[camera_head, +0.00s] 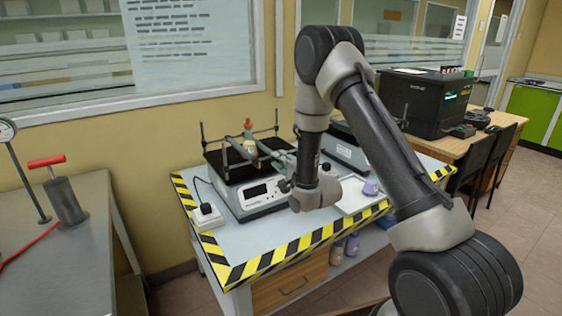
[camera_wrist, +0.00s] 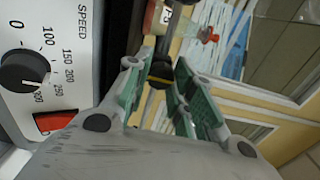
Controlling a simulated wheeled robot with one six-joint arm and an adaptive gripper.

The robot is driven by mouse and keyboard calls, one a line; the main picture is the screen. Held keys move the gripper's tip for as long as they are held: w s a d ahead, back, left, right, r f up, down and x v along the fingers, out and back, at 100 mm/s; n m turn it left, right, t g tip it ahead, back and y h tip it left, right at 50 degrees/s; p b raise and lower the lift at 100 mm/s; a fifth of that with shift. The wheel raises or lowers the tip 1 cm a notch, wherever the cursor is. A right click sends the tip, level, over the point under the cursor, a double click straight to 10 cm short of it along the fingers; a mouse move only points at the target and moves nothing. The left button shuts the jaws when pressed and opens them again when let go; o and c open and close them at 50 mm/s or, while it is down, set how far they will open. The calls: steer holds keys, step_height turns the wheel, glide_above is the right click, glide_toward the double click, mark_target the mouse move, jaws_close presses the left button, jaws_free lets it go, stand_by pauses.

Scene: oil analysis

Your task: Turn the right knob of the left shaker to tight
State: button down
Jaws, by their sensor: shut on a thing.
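The left shaker (camera_head: 262,198) stands on the table, with a black platform and clamp bars on top. A flask with a red stopper (camera_head: 248,138) sits upright between the bars. My gripper (camera_head: 288,180) is at the shaker's right front; my arm partly hides that side. In the wrist view, my gripper (camera_wrist: 160,95) has its green-padded fingers on either side of a black knob (camera_wrist: 162,71) on a clamp rod and is shut on it. The knob's tightness cannot be told. The shaker's front panel (camera_wrist: 75,75) fills the left of the wrist view.
The speed dial (camera_wrist: 25,72) and red switch (camera_wrist: 54,120) lie close to my gripper. A second shaker (camera_head: 345,150) stands behind my arm. A black machine (camera_head: 425,100) is on the wooden table at right. A metal bench (camera_head: 85,245) is at left.

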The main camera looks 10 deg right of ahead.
steer(key=c, duration=1.2)
jaws_free()
steer(key=v, duration=0.7)
steer(key=shift+s, duration=0.25)
steer(key=shift+d+r, duration=0.1)
